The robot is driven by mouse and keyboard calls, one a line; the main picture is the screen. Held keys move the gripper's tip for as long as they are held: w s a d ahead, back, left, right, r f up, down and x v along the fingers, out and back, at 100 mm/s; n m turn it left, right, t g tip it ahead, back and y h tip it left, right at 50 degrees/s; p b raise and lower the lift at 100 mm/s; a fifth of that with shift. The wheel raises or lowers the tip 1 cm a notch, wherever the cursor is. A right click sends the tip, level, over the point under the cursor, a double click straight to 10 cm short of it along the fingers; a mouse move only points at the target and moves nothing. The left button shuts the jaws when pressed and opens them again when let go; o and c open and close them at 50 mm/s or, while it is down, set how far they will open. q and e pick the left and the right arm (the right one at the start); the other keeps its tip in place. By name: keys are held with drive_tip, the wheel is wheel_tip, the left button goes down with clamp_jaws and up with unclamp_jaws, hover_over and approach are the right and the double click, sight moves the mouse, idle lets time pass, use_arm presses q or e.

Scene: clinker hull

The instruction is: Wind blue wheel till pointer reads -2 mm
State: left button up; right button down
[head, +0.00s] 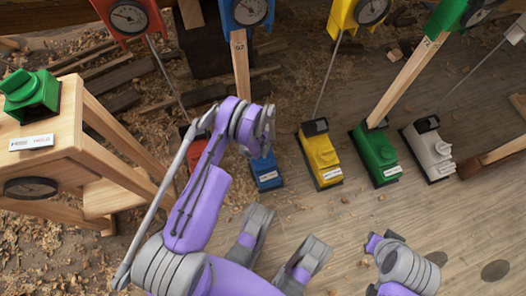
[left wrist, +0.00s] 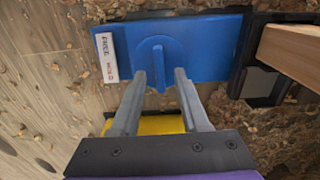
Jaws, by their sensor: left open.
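The blue wheel (left wrist: 158,52) is a round disc with a raised bar, on the blue jack (left wrist: 205,45). My left gripper (left wrist: 160,76) is open, its two fingers on either side of the bar. I cannot tell whether they touch it. In the head view the blue jack (head: 266,172) stands on the floor below my left wrist, and its wheel is hidden there. The blue dial gauge (head: 249,11) is at the top edge, partly cut off, and its pointer is too small to read.
A yellow jack (head: 321,158), a green jack (head: 377,155) and a white jack (head: 429,150) stand to the right. A red jack (head: 196,148) is partly behind my left arm. A wooden stool (head: 62,143) holds a green block (head: 32,94). A wooden prop (head: 240,75) rises from the blue jack.

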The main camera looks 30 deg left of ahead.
use_arm(q)
wheel_tip(320, 180, up, 9)
drive_tip(key=p, duration=0.2)
